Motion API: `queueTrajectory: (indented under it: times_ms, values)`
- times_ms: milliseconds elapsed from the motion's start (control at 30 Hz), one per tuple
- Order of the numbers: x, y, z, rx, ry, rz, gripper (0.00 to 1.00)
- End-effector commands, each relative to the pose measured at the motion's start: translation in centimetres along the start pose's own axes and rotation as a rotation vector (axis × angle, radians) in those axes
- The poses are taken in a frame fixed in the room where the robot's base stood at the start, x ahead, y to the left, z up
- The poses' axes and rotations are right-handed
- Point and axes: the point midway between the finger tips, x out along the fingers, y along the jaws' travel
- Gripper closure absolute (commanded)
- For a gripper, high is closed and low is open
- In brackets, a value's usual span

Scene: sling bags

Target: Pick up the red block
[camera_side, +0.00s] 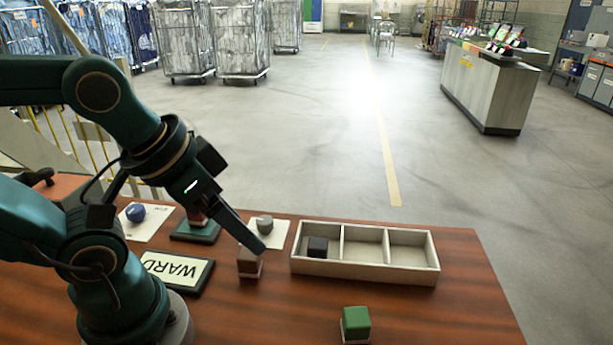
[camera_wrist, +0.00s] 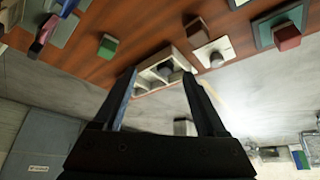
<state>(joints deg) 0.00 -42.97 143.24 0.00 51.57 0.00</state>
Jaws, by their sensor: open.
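The red block (camera_wrist: 287,37) sits on a dark green square pad (camera_wrist: 262,33) at the upper right of the wrist view. In the side view a small part of the red block (camera_side: 196,217) shows behind my gripper; the rest is hidden. It stands on the pad (camera_side: 196,234) at the back left of the table. My gripper (camera_wrist: 161,78) is open and empty, its fingers apart in the wrist view. In the side view the tip of my gripper (camera_side: 256,246) is to the right of the red block and overlaps a brown block (camera_side: 248,268) in the picture.
A tray (camera_side: 365,270) with three compartments holds a dark block (camera_side: 318,247) in its left one. A green block (camera_side: 356,323) stands in front. A grey round object (camera_side: 265,224) and a blue ball (camera_side: 136,212) lie on white cards. A WARD sign (camera_side: 177,270) lies left.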

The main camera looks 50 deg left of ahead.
Motion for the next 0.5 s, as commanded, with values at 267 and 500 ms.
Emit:
queueTrajectory:
  times_ms: [267, 500]
  values:
    - [0.00, 0.00, 0.00, 0.000, 0.000, 0.000, 0.20]
    - [-0.62, 0.00, -0.42, 0.000, 0.003, 0.000, 0.20]
